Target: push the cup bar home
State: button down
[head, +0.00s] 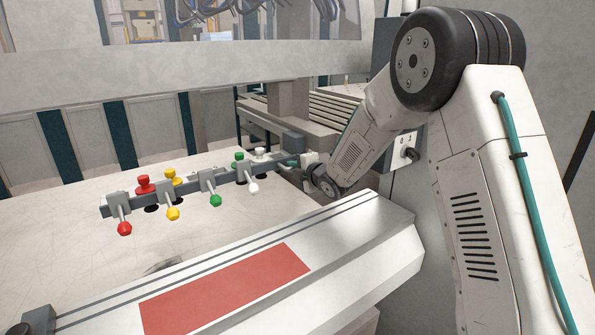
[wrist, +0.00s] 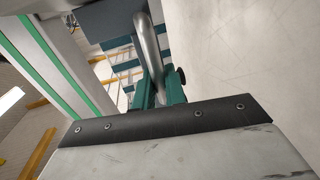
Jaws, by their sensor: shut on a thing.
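The cup bar (head: 226,177) is a long grey bar in the head view, lying slantwise over the pale table. My gripper (head: 291,166) is at the bar's right end, partly hidden behind my wrist. In the wrist view, the teal fingers of my gripper (wrist: 160,84) are shut around a bent metal handle (wrist: 146,45). The handle rises to a dark grey-blue block (wrist: 104,20). The seating of the bar's far end is not clear.
A white machine beam (head: 360,235) with a red panel (head: 225,290) runs across the front. A grey slatted table (head: 325,110) stands behind my gripper. A pale overhead beam (head: 180,68) spans the back. The pale table (head: 60,250) is mostly clear left of the bar.

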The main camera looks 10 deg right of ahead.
jog(key=c, duration=1.5)
grip_release()
jog(key=shift+c, duration=0.2)
jog(key=v, duration=0.8)
jog(key=shift+o, duration=0.4)
